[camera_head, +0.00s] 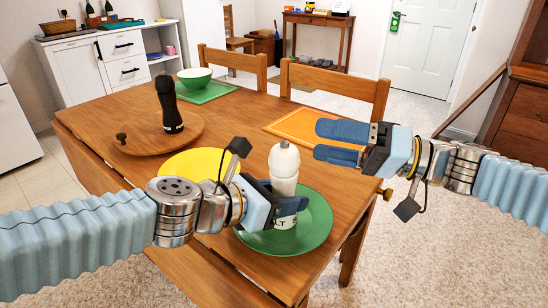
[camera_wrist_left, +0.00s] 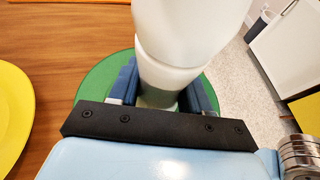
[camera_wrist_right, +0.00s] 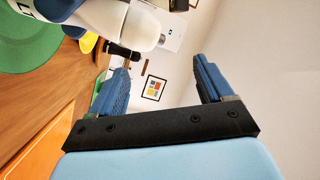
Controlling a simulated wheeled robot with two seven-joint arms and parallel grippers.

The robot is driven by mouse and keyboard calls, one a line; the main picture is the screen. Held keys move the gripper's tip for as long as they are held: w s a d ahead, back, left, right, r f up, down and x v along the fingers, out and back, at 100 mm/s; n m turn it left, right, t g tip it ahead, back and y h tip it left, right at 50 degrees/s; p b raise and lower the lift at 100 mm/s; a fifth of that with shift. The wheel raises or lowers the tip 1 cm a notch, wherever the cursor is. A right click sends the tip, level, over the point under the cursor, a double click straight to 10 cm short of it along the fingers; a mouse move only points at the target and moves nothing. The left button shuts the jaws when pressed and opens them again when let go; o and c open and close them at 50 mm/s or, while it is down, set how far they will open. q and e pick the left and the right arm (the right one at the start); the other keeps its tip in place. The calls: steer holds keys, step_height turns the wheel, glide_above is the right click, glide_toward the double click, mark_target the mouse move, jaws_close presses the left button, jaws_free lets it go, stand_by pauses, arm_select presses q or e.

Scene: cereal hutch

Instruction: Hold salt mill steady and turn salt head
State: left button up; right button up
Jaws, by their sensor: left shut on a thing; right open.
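The white salt mill (camera_head: 284,171) stands upright over the green plate (camera_head: 318,217) near the table's front right corner. My left gripper (camera_head: 290,205) is shut around the mill's lower body, and some of its lettering shows below the fingers. In the left wrist view the mill (camera_wrist_left: 175,50) rises between the two blue fingers (camera_wrist_left: 160,95). My right gripper (camera_head: 328,143) is open and empty, to the right of the mill's head and a little above it. In the right wrist view its fingers (camera_wrist_right: 165,80) are apart, with the mill (camera_wrist_right: 120,20) at upper left, outside them.
A black pepper mill (camera_head: 168,105) stands on a round wooden board (camera_head: 190,135) at the table's left. A yellow plate (camera_head: 195,163) lies beside the green one. An orange mat (camera_head: 295,124) lies behind, and a green bowl (camera_head: 195,78) stands farther back. Chairs (camera_head: 335,82) line the far edge.

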mark_target(273, 159)
steer(key=a+f+n+g, duration=0.1)
steer(key=a+n+g, duration=0.1)
steer(key=a+n, duration=0.1)
steer(key=a+f+n+g, duration=0.1)
steer(key=a+n+g, duration=0.1)
steer(key=n, duration=0.3)
steer(key=a+f+n+g, duration=0.1)
steer(key=a+n, duration=0.3)
steer(key=shift+s+a+g, duration=0.15)
steer(key=shift+g, duration=0.25)
steer(key=shift+c, duration=0.3)
steer(key=c, duration=0.9)
